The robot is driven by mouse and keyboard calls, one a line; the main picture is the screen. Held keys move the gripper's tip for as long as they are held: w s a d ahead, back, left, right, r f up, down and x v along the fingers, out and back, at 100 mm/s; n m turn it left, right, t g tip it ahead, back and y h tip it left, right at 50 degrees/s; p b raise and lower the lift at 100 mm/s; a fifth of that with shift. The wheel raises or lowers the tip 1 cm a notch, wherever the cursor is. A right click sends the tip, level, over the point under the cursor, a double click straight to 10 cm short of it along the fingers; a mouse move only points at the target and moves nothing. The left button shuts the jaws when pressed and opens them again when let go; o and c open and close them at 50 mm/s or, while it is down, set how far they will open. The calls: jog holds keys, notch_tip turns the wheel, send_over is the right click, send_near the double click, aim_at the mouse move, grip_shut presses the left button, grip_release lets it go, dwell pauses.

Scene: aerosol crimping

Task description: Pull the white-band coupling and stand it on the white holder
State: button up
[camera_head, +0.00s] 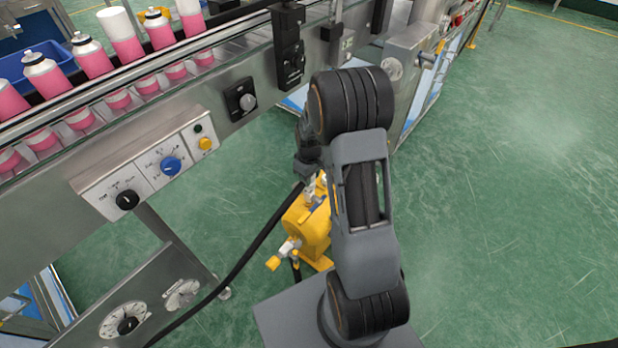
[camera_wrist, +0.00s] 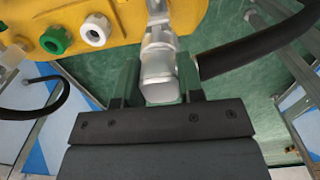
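A silver metal coupling (camera_wrist: 158,72) is at the middle of the wrist view, below the yellow pump body (camera_wrist: 150,15). My gripper (camera_wrist: 160,85) has one finger on each side of it. The fingers lie close along the coupling, but I cannot tell whether they press on it. No white band shows clearly on the coupling. A round white fitting (camera_wrist: 95,30), which looks like the white holder, sits on the yellow body beside a green one (camera_wrist: 54,41); both look empty. In the head view my arm hides most of the gripper above the yellow pump (camera_head: 308,228).
The conveyor (camera_head: 225,85) with pink cans and control panel (camera_head: 150,165) stands left. Green floor at right is clear.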

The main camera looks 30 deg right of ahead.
grip_shut()
jog(key=shift+r, duration=0.25)
jog(key=shift+r+p, duration=2.45)
jog(key=shift+r, duration=0.35)
